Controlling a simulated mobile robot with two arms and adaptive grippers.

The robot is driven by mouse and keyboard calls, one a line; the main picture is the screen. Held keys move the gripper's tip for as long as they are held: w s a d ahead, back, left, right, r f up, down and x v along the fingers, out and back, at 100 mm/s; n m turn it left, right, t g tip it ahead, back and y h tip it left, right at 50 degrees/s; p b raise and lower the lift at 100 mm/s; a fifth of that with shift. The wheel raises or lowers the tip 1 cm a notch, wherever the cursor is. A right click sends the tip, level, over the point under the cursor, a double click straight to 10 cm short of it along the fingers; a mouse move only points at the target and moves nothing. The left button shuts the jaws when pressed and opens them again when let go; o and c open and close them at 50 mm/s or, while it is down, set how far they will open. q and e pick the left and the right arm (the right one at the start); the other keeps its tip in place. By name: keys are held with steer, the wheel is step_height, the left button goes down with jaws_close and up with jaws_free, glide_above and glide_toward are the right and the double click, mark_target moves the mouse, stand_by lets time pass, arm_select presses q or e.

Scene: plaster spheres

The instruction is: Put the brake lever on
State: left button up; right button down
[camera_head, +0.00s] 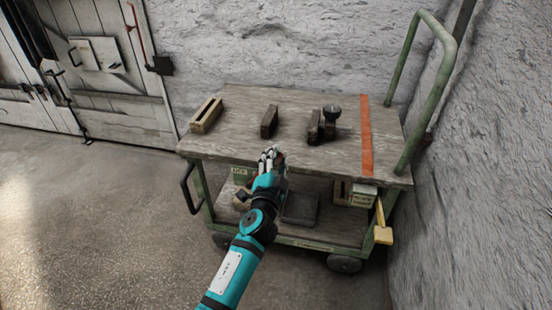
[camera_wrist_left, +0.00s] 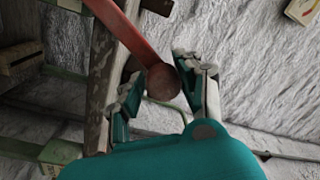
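In the left wrist view a red bar comes down from the top and ends in a round brown knob (camera_wrist_left: 163,82); I take it for the brake lever. The knob shows between the two fingers of my left gripper (camera_wrist_left: 160,78), close to both; whether they touch it I cannot tell. In the head view my left gripper (camera_head: 270,158) is at the front edge of the cart top (camera_head: 235,140), and the lever is not clearly visible there. My right gripper is in neither view.
A slotted wooden block (camera_head: 206,115), a dark block (camera_head: 269,121) and a piece with a dark knob (camera_head: 331,114) stand on the cart. An orange stripe (camera_head: 366,140) crosses its right end. Rough walls stand behind and right.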

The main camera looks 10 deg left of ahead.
arm_select(q)
steer(key=o, duration=0.3)
steer(key=s, duration=1.2)
steer(key=shift+f, duration=0.3)
